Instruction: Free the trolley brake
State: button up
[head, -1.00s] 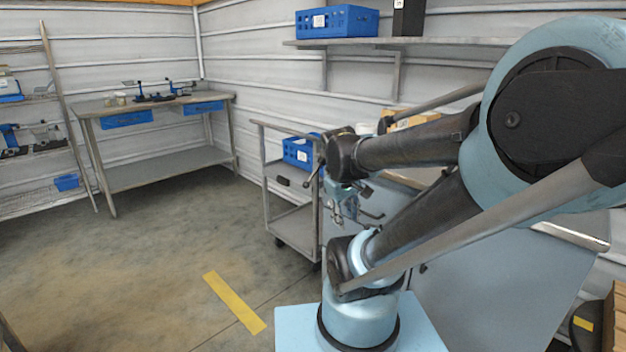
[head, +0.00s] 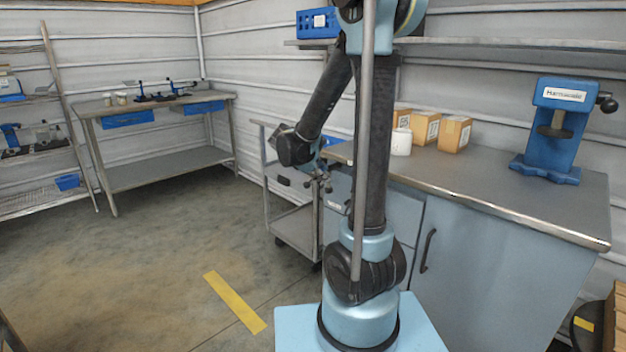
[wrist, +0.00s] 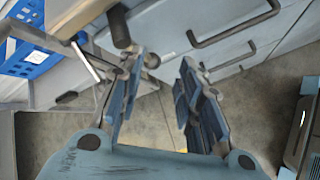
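The trolley (head: 296,226) is a grey metal cart beside the left end of the workbench, with a blue crate on its top deck, mostly behind my arm in the head view. The crate (wrist: 28,58) shows at the left of the wrist view. A small dark part (head: 283,180) sits on the trolley's near side; I cannot tell if it is the brake. A dark, tan-ended rod (wrist: 120,27) stands beyond my left finger in the wrist view. My gripper (wrist: 160,85) is open, with nothing between its fingers. In the head view it hangs at the trolley's right side.
The grey workbench (head: 490,195) with handled doors stands right of the trolley. It bears cardboard boxes (head: 425,127), a white container (head: 401,142) and a blue press (head: 555,125). Another table (head: 160,105) stands at the back left. The floor left of the trolley is clear.

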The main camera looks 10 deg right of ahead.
jog(key=w+a+f+n+t+h, duration=0.2)
jog(key=w+a+f+n+t, duration=0.25)
jog(key=w+a+n, duration=0.65)
jog(key=w+d+f+m, duration=0.1)
jog(key=w+d+f, duration=0.1)
jog(key=w+d, duration=0.2)
jog(key=w+d+f+m, duration=0.1)
jog(key=w+d+f, duration=0.1)
jog(key=w+d, duration=0.1)
jog(key=w+d+f, duration=0.3)
jog(key=w+d, duration=0.1)
jog(key=w, duration=0.2)
jog(key=shift+d+m+g, duration=0.25)
jog(key=shift+d+m, duration=0.1)
jog(key=shift+m, duration=0.05)
grip_shut()
